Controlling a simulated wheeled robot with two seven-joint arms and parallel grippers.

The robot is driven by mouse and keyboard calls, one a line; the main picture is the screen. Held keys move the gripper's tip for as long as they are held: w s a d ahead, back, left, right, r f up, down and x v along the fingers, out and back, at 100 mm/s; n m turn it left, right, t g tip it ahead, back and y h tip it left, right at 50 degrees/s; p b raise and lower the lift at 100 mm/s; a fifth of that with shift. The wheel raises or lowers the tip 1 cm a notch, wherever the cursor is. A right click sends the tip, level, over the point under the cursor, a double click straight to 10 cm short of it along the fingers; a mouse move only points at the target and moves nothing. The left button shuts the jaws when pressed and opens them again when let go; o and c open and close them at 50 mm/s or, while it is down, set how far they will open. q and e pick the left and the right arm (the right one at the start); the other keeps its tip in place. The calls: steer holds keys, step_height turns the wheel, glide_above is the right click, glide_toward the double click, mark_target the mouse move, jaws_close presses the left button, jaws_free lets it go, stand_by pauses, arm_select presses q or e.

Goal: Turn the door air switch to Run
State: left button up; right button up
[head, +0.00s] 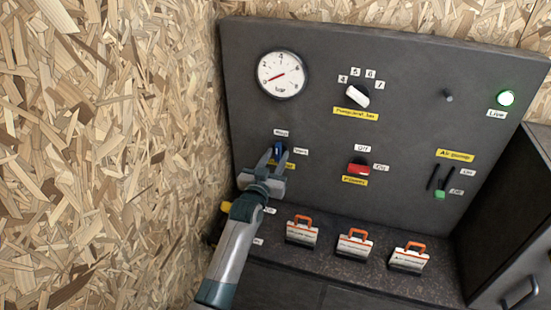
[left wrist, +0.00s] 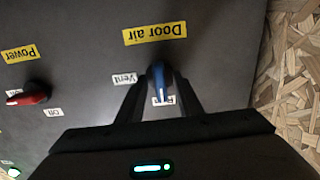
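The door air switch (head: 279,148) is a blue knob on the grey panel, low on its left side. In the left wrist view, which is upside down, the knob (left wrist: 160,78) points toward a white label that lies partly between the fingers; in the head view the label above the knob is Run (head: 281,132). The Vent label (left wrist: 124,79) is to the side, away from the pointer. My right gripper is not in view.
A pressure gauge (head: 281,75), a white selector knob (head: 357,95), a red power switch (head: 359,167) and a green-tipped lever (head: 440,194) share the panel. Several orange-handled tags (head: 302,231) stand on the ledge below. A chipboard wall (head: 110,150) is close on the left.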

arm_select(q)
steer(key=b+v, duration=0.4)
steer(key=v, duration=1.3)
steer(key=shift+s, duration=0.2)
